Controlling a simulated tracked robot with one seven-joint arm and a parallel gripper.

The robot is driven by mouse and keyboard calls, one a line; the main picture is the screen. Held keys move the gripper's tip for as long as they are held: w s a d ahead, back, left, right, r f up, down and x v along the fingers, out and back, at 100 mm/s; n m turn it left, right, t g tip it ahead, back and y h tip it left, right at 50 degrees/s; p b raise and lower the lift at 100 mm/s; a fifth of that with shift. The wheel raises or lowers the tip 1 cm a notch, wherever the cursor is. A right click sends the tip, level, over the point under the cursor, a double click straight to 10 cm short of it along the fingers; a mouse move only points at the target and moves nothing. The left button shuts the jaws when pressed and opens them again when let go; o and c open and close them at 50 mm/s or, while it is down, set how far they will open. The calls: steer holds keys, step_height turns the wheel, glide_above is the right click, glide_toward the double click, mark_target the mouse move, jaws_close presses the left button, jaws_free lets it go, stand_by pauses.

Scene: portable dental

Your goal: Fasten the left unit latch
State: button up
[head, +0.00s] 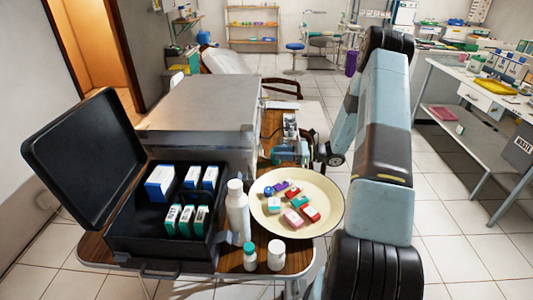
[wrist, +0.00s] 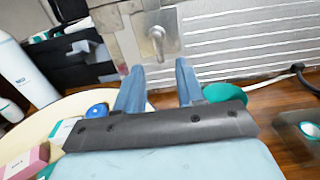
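The unit is a large grey metal box (head: 200,105) on the wooden table. In the wrist view its ribbed side (wrist: 240,45) fills the upper right. A metal latch (wrist: 157,42) with a short rounded lever sits on a plate on that side; the lever points down in the picture. I cannot tell whether this is the left latch, and it is not clear in the head view. My gripper (wrist: 158,88) is open and empty, its two blue fingers apart just below the latch, with no visible contact. In the head view my gripper (head: 287,153) is beside the unit's right side, partly hidden.
An open black case (head: 160,248) with several small boxes stands front left. A white bottle (head: 238,212) and a cream plate (head: 263,225) of small boxes are to its right. Two small bottles stand at the table's front edge. A green round object (wrist: 225,93) is right of my fingers.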

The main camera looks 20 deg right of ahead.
mark_target(260, 151)
steer(key=shift+x, duration=2.75)
jaws_close()
